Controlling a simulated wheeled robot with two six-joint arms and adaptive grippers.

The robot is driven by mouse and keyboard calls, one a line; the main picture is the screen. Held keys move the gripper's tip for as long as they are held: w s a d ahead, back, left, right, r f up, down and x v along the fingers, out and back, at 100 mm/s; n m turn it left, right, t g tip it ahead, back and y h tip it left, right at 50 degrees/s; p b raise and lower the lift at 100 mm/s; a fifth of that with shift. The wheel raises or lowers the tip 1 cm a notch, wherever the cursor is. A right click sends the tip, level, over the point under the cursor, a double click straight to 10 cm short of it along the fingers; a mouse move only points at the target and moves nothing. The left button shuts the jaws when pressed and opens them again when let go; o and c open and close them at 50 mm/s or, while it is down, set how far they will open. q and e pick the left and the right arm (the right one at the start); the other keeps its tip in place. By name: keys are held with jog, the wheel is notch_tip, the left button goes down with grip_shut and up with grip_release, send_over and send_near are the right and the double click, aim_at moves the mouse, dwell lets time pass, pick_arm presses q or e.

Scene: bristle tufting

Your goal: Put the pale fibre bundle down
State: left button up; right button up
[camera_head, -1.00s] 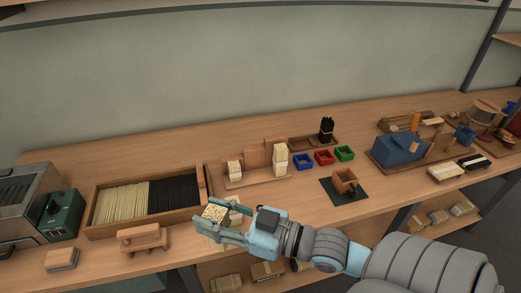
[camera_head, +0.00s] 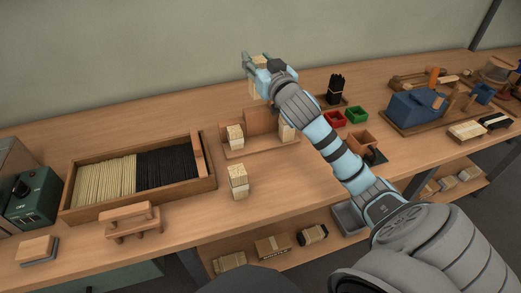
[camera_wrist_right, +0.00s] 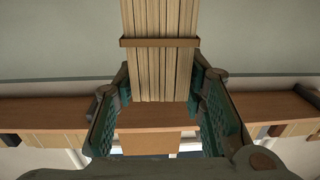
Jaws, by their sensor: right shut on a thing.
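My right gripper (camera_head: 258,68) is shut on a pale fibre bundle (camera_head: 253,91) and holds it raised above the back of the bench, near the wall. In the wrist view the bundle (camera_wrist_right: 158,80) stands between the two jaws with a brown band (camera_wrist_right: 160,42) around it. Other pale bundles show: one upright on the bench (camera_head: 238,182) in front, and two on the wooden stand (camera_head: 262,145), at its left (camera_head: 235,135) and right (camera_head: 287,132). The right one is partly covered by my arm. My left gripper is not in view.
A wooden tray (camera_head: 210,183) of pale and black fibres lies at left, with a small wooden block stand (camera_head: 132,221) in front. The bench front centre is open.

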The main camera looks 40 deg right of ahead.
jog(key=shift+d+f+m+h+b, duration=0.3)
jog(key=shift+d+f+h+b, duration=0.1)
jog(key=shift+d+f+h, duration=0.25)
jog(key=shift+y, duration=0.25)
notch_tip(320, 180, down, 18)
jog(key=b, duration=0.6)
jog(key=shift+r, duration=0.15)
jog(key=o, duration=1.2)
jog(key=shift+c, duration=0.2)
send_near(258, 112)
jog(key=v, duration=0.5)
jog(key=shift+s+a+r+p, duration=0.25)
jog(key=shift+s+r+p, duration=0.05)
jog(key=shift+r+p, duration=0.1)
jog(key=shift+f, duration=0.1)
